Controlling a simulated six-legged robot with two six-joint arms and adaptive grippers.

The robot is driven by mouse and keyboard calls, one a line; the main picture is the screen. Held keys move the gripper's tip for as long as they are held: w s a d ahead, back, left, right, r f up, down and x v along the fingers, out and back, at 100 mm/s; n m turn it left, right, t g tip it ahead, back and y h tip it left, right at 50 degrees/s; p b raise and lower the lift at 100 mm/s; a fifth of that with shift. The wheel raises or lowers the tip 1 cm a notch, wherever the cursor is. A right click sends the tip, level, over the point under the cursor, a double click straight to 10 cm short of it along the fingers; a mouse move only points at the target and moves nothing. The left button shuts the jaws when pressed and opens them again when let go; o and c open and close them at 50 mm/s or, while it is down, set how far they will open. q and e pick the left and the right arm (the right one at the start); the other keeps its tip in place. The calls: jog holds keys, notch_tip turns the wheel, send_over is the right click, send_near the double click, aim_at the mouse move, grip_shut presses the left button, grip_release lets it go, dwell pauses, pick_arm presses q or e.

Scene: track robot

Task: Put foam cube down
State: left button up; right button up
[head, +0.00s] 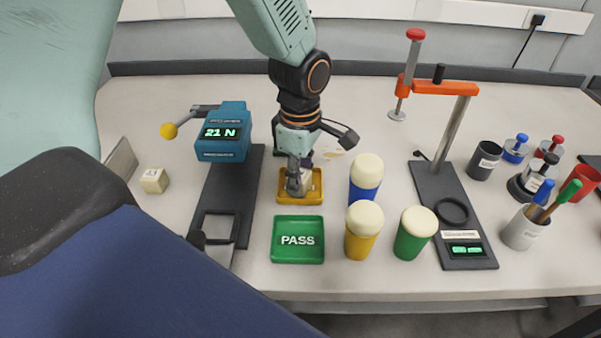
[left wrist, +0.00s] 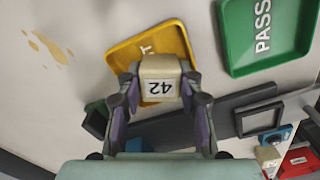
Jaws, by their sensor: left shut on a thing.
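My left gripper (head: 298,188) points down over the small yellow tray (head: 285,198). It is shut on a cream foam cube (head: 307,177), partly hidden by the fingers in the head view. In the left wrist view the cube (left wrist: 160,68) sits between both fingers (left wrist: 160,92) and shows a white label reading 42. The yellow tray (left wrist: 122,52) lies behind it, its lettering partly covered by the cube. I cannot tell whether the cube touches the tray floor. My right gripper is not in view.
A green PASS tray (head: 298,256) lies just in front. Blue (head: 366,172), yellow (head: 362,240) and green (head: 412,240) cream-topped cylinders stand to the right. The blue force gauge (head: 222,145) stands left, with another cream cube (head: 154,180) beyond it. An orange-armed stand (head: 445,88) is right.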

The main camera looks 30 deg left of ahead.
aim_at(302, 173)
pick_arm(q)
jog(key=o, duration=0.5)
jog(key=shift+f, duration=0.15)
jog(key=shift+c, duration=0.2)
jog(key=shift+o, duration=0.7)
jog(key=shift+w+f, duration=0.15)
jog(key=shift+w, duration=0.2)
jog(key=shift+s+r, duration=0.2)
jog(key=shift+r, duration=0.15)
notch_tip(302, 173, up, 12)
jog(key=p, duration=0.3)
jog(key=shift+r, duration=0.1)
